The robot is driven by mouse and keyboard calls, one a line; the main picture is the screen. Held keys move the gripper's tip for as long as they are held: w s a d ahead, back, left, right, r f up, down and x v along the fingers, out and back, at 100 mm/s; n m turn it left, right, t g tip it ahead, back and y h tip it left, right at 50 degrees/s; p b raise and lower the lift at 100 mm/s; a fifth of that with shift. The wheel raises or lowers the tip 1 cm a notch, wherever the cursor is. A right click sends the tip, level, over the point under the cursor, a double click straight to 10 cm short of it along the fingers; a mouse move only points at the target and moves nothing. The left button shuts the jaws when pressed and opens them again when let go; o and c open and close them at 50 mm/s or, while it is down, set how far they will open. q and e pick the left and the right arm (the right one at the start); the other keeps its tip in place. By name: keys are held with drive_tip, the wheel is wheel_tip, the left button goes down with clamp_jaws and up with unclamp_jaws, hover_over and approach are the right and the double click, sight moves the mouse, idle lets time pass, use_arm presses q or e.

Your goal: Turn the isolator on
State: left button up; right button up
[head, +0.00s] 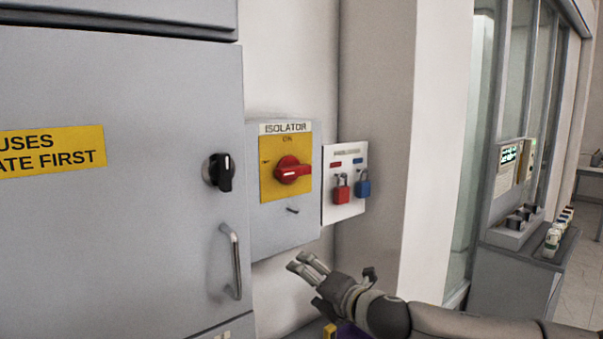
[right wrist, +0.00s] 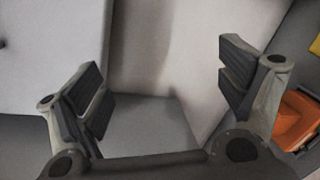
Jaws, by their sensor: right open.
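A small dark pin (head: 293,210) sticks out below the plate. My right gripper (head: 299,262) is below the isolator, apart from it, with its fingers towards the upper left. The right wrist view shows its two fingers (right wrist: 160,85) spread wide with nothing between them. My left gripper is not in view.
A grey cabinet (head: 120,240) with a black knob (head: 219,172) and a bar handle (head: 232,262) stands left. A white board (head: 345,152) with red (head: 342,190) and blue (head: 363,186) padlocks hangs right of the isolator. An orange object (right wrist: 300,115) lies beside the right finger.

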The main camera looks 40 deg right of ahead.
wheel_tip(320, 180, up, 14)
drive_tip(key=s+n+t+y, duration=0.1)
drive_tip(key=s+n+t, duration=0.15)
drive_tip(key=n, duration=1.05)
approach(298, 172)
drive_tip(key=shift+w+a+r+p, duration=0.1)
drive_tip(key=shift+w+p, duration=0.8)
drive_tip(key=shift+w, duration=0.75)
drive_tip(key=shift+w+r+p, duration=0.1)
drive_tip(key=shift+w+p, duration=0.75)
drive_tip(key=shift+w, duration=0.85)
drive_tip(key=shift+w+a, duration=0.1)
drive_tip(key=shift+w, duration=1.05)
drive_tip(key=c, duration=1)
